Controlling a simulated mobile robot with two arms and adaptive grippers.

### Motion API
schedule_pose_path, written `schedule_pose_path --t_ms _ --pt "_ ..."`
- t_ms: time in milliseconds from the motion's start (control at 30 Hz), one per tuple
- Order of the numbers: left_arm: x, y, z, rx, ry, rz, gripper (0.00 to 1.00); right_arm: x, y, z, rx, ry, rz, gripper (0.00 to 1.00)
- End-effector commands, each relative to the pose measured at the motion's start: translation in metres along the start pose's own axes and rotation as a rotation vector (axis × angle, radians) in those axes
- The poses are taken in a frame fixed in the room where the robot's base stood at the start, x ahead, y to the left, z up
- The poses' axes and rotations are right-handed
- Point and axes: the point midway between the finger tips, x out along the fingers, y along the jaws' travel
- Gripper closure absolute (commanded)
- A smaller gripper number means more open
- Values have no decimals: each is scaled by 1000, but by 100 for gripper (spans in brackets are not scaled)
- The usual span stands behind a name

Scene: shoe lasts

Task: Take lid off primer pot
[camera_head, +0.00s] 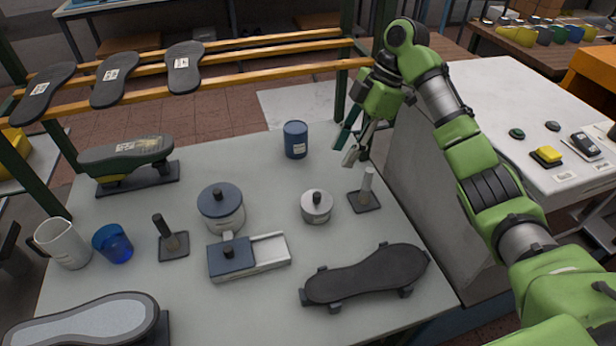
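A round pale pot with a blue-grey knobbed lid (220,200) stands in the middle of the grey table, its lid on. A smaller metal pot with a dark knob on its lid (317,207) stands to its right, also closed. A blue can with a label (295,140) stands behind them. I cannot read which one is the primer pot. My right gripper (346,154) hangs above the table's back right edge, right of the blue can and apart from it. Its fingers are spread and hold nothing. My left gripper is out of view.
A post on a square base (367,190) stands below my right gripper. A low box with a blue lid and a knob (230,258), a sole-shaped form (368,272), a blue cup (114,243) and a pitcher (62,245) surround the pots. A wooden rack (250,80) spans the back.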

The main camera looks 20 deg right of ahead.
Motion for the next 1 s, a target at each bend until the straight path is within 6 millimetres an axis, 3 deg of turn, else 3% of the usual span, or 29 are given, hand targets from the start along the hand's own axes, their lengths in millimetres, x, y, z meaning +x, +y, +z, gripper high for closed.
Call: schedule_pose_path --t_ms 133,300,500,800,1000 --pt "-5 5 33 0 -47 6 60 10 0 0 1 0 -3 66" --pt "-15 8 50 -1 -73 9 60 42 -1 -1 2 1 -5 66" --pt "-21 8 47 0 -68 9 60 76 -1 -1 1 0 -3 66" --pt "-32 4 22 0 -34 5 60 99 -5 -7 0 1 -4 66" --pt "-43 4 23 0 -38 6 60 129 -7 -10 1 1 -3 66"
